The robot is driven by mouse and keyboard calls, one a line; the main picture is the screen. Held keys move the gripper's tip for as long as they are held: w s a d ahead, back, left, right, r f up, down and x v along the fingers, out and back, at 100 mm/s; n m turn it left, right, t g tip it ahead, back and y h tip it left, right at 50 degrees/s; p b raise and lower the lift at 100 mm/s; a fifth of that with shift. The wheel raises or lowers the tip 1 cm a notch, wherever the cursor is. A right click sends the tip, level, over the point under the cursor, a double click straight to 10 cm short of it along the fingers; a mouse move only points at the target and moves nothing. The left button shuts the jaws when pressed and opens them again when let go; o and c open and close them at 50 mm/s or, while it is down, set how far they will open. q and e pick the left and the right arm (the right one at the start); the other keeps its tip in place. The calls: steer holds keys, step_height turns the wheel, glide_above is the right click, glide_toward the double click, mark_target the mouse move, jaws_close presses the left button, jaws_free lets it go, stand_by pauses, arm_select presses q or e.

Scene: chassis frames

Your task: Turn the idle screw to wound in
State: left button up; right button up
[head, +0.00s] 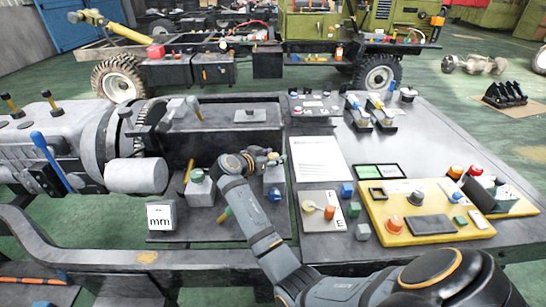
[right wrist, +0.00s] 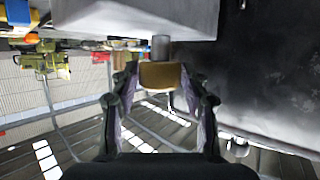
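The idle screw, as far as I can tell, is the tan knob (right wrist: 160,75) on a short grey shaft (right wrist: 160,48) under a pale grey block (right wrist: 140,17) in the right wrist view. My right gripper (right wrist: 160,78) has one fingertip on each side of the knob, and both appear to meet it. In the head view my right gripper (head: 268,157) reaches in low over the bench among small metal parts, and its own links partly hide the screw there. How far the screw is turned cannot be read. My left gripper is not in view.
A grey engine and gearbox (head: 135,175) lies at left. A small "mm" display (head: 161,216) stands in front. At right are a white sheet (head: 319,159) and a yellow control panel (head: 430,240) with buttons. Several small coloured blocks sit between. A truck chassis stands behind.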

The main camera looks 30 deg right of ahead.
mark_target(273, 155)
steer(key=shift+o, duration=0.7)
steer(key=shift+r, duration=0.3)
step_height(273, 155, up, 9)
steer(key=shift+r, duration=0.2)
